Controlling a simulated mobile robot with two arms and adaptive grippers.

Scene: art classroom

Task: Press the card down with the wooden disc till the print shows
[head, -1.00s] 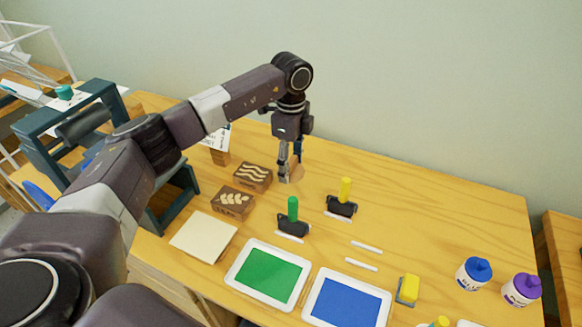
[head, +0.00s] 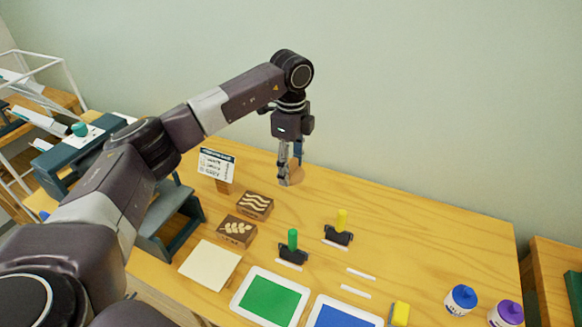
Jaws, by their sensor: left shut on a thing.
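My left gripper (head: 290,180) points down over the back part of the table, with its fingers shut on the wooden disc (head: 298,173). The disc is a small tan piece, partly hidden by the fingers. I cannot tell its exact height above the table. A blank cream card (head: 210,265) lies flat at the table's front left, well apart from the disc. The card's face shows no print. My right gripper is not in view.
Two brown carved blocks, one with waves (head: 255,204) and one with leaves (head: 237,231), sit behind the card. Green (head: 268,297) and blue (head: 340,312) trays line the front. A sign (head: 216,164) stands behind.

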